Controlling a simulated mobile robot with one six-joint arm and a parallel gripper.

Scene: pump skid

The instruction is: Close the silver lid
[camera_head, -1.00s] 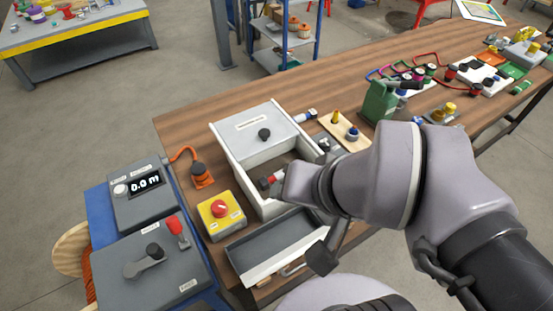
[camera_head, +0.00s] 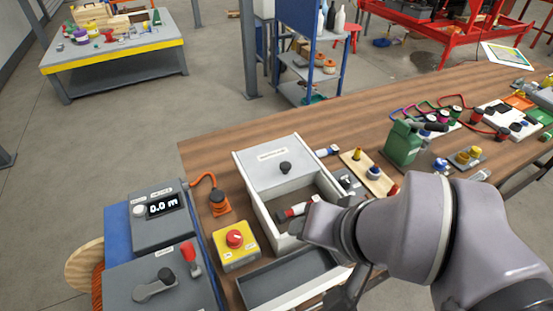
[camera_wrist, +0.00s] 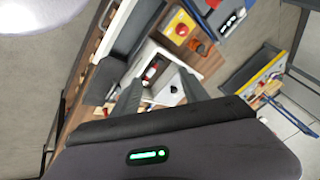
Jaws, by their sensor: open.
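The silver lid (camera_head: 270,165) is a flat panel with a black knob (camera_head: 285,168) and a label. It covers the far part of a white box (camera_head: 262,212), and the near part stands uncovered. Inside the uncovered part lies a red, white and black item (camera_head: 296,210). My gripper (camera_head: 312,222) is over the near right part of the box, apart from the knob, with its fingertips mostly hidden by my wrist. In the wrist view my gripper (camera_wrist: 160,78) has its two fingers spread with nothing held, and the box interior shows between them.
A grey tray (camera_head: 285,280) lies in front of the box. A yellow box with a red button (camera_head: 235,241) stands at its left. A wooden board with knobs (camera_head: 368,174) and a green can (camera_head: 403,145) stand to the right. Wooden tabletop behind the box is clear.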

